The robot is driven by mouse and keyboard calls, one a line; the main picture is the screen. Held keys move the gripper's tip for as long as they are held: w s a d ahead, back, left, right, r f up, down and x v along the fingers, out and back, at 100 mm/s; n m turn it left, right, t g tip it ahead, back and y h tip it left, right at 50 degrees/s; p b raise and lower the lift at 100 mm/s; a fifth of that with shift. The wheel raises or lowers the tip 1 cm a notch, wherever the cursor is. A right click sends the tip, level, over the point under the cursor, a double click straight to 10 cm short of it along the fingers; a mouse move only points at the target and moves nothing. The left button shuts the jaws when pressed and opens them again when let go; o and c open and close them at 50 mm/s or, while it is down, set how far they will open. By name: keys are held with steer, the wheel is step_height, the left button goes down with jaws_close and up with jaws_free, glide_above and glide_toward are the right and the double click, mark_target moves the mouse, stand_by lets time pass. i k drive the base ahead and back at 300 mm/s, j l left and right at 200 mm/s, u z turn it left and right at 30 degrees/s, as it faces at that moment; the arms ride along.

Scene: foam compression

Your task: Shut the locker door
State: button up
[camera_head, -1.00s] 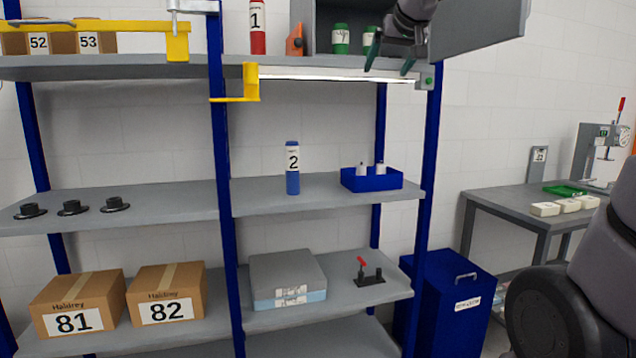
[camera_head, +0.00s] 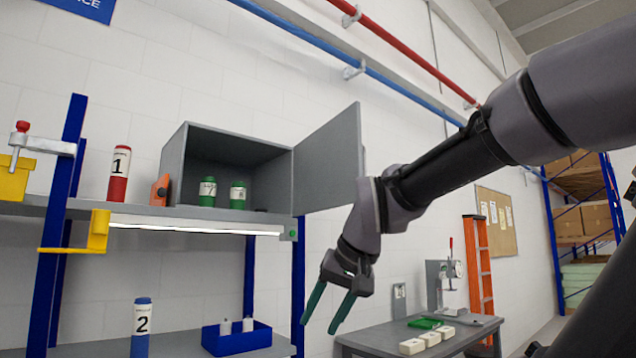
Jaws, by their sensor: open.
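The grey locker (camera_head: 172,168) stands on the top shelf at the middle left, its front open. Its grey door (camera_head: 330,160) is swung out to the right, hinged at the locker's right edge. Two green bottles (camera_head: 207,192) stand inside the locker. My gripper (camera_head: 328,312) hangs below and to the right of the door, its two green fingers spread and pointing down, with nothing between them. It appears apart from the door; part of my arm is close to the door's right edge in the picture, and I cannot tell whether they touch.
A red bottle (camera_head: 119,174) and an orange item (camera_head: 160,190) stand left of the locker on the top shelf (camera_head: 215,213). A blue upright (camera_head: 298,285) is left of my gripper. A workbench (camera_head: 375,338) with a press (camera_head: 441,285) is at the lower right.

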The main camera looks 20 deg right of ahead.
mark_target(327, 164)
steer(key=i+l+z, duration=0.5)
steer(key=i+z, duration=0.15)
steer(key=i, duration=0.25)
steer(key=i+l+u, duration=0.5)
steer(key=l, duration=0.2)
steer(key=l+u, duration=0.6)
steer(key=u, duration=0.2)
steer(key=l+u, duration=0.4)
steer(key=k+j, duration=0.1)
steer(key=k, duration=0.25)
